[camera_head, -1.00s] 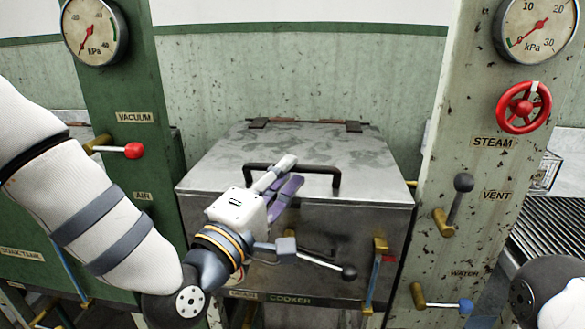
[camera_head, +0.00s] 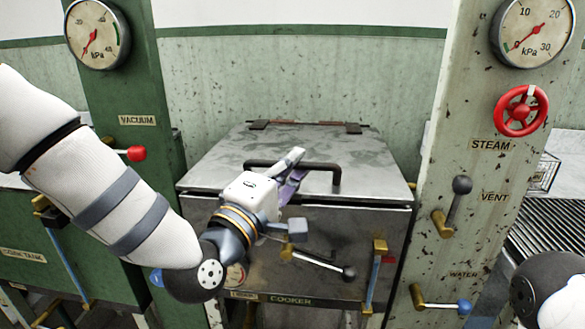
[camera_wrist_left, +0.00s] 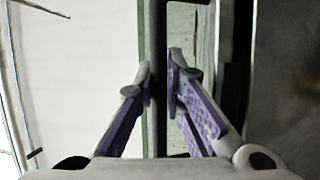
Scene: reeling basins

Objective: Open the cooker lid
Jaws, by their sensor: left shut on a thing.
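The cooker (camera_head: 330,250) is a grey metal box with a flat, worn lid (camera_head: 350,170) hinged at the back. The lid looks almost level, with a thin dark line under its front edge. A dark bar handle (camera_head: 334,178) stands near the lid's front. My left gripper (camera_head: 296,164) reaches in from the front and is shut on the handle. In the left wrist view, the handle bar (camera_wrist_left: 159,60) runs between the purple-padded fingers (camera_wrist_left: 160,82). My right gripper is out of view; only part of that arm shows at the lower right.
A black-knobbed lever (camera_head: 348,272) sticks out from the cooker's front, below my left wrist. Green vacuum post (camera_head: 125,85) and pale steam post (camera_head: 470,110) flank the cooker. A blue-knobbed water lever (camera_head: 464,306) is at the right. Space above the lid is clear.

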